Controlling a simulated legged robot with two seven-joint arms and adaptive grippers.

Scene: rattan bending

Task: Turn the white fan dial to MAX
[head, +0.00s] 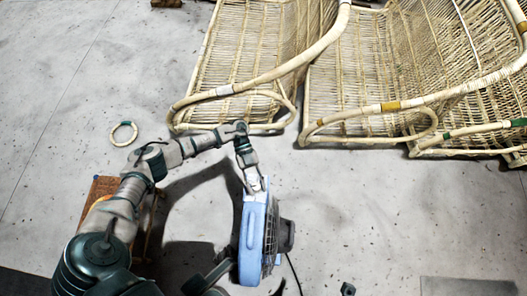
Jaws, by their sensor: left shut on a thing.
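The fan (252,240) stands upright at the lower middle of the head view, seen nearly edge-on. It has a light blue frame, and its grille and dark motor housing face right. My left gripper (256,184) reaches over from the left and points down at the top edge of the fan. It is shut on a part there. The gripper covers the dial area, so the dial and its setting cannot be read.
Several rattan chair frames (235,92) fill the back and right of the floor. A small rattan ring (123,134) lies at left. A brown wooden piece (100,190) is behind my left arm. A dark cable (293,272) runs beside the fan. Floor right of the fan is mostly clear.

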